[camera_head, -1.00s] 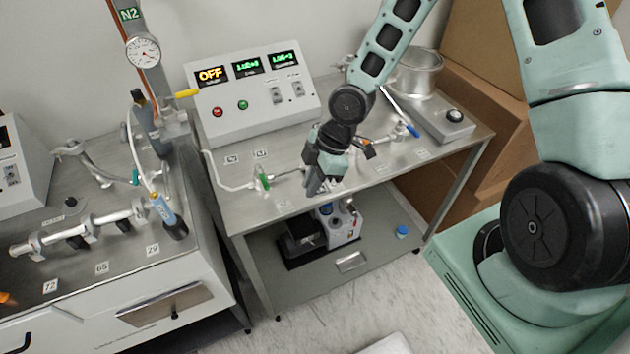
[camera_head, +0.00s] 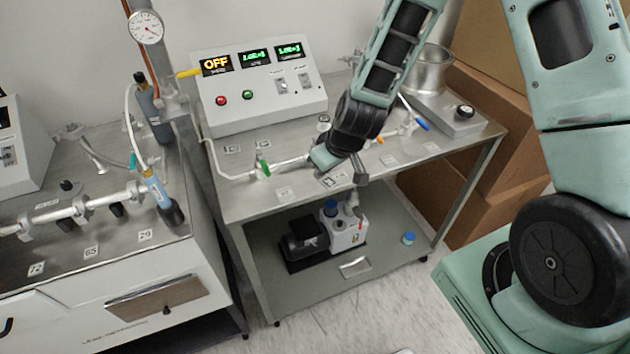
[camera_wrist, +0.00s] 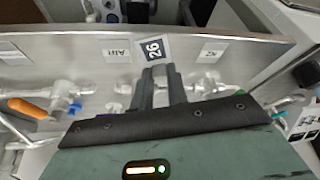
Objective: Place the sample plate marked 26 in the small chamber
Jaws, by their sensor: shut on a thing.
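In the head view my gripper (camera_head: 350,168) is over the front part of the metal table (camera_head: 238,207); the plate is too small to make out for certain there. An open silver cylindrical vessel (camera_head: 430,72) stands at the table's back right, well away from the gripper. No label shows whether it is the small chamber.
A control box (camera_head: 262,92) reading OFF stands behind my gripper. Pipework with a green valve handle (camera_head: 263,164) and a blue one (camera_head: 421,124) crosses the tabletop. A pump (camera_head: 346,228) sits on the lower shelf. A white bench (camera_head: 130,270) stands at left.

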